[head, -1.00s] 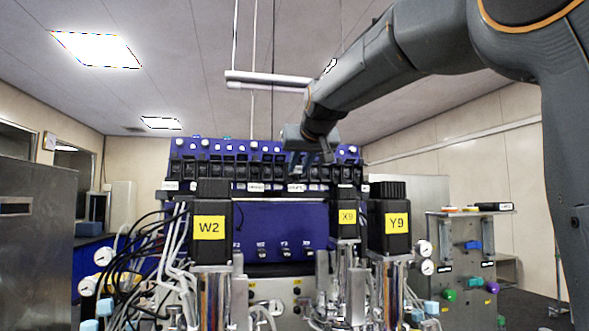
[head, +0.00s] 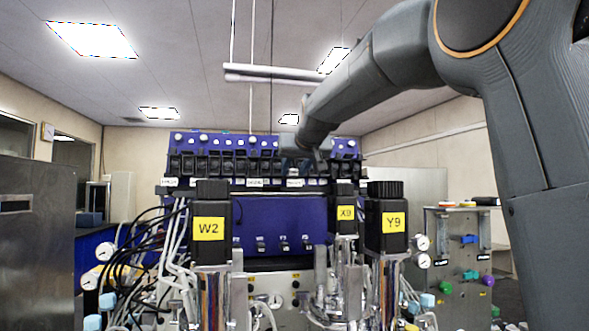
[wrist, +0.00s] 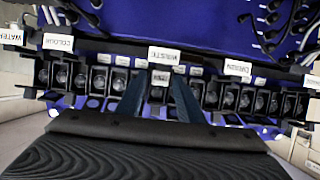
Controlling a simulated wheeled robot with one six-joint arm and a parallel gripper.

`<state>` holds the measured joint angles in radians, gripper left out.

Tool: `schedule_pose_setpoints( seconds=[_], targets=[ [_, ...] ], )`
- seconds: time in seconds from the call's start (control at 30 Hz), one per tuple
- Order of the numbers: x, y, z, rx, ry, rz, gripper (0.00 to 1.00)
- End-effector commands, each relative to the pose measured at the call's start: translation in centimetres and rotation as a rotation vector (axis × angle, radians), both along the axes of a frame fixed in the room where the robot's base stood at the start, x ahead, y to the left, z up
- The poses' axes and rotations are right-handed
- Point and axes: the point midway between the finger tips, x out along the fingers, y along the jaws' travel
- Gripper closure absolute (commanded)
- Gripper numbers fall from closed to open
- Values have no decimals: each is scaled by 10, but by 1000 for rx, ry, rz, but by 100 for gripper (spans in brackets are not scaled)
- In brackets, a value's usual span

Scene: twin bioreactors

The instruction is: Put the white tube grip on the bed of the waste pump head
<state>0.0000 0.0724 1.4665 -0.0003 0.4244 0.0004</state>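My gripper (head: 300,166) is at the front of the pump rack, above a white label in the head view. In the wrist view its two blue-grey fingers (wrist: 161,84) point at the rack, just below the label reading WASTE (wrist: 163,55). The fingertips are apart, with a small pale piece (wrist: 160,78) between them. I cannot tell whether this is the white tube grip or part of the waste pump head, or whether the fingers press on it. The bed of the waste pump head is not clearly visible.
Dark pump heads (wrist: 228,97) line the rack closely on both sides of the fingers. Black motors marked W2 (head: 209,228), X9 (head: 345,213) and Y9 (head: 393,222) stand in front of the rack. Black and grey tubes (head: 170,260) crowd the left side.

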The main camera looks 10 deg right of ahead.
Motion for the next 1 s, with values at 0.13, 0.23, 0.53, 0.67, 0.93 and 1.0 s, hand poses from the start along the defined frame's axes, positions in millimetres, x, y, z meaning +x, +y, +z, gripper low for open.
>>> schedule_pose_setpoints(
  seconds=[0.13,0.23,0.53,0.67,0.93,1.0],
  targets=[
    [0,0,1,0,0,0,62],
    [0,0,1,0,0,0,62],
    [-16,0,10,0,-5,0,62],
    [-39,0,19,0,-5,0,62],
    [-88,0,39,0,-4,0,62],
    [-97,0,43,0,-4,0,62]
  ],
)
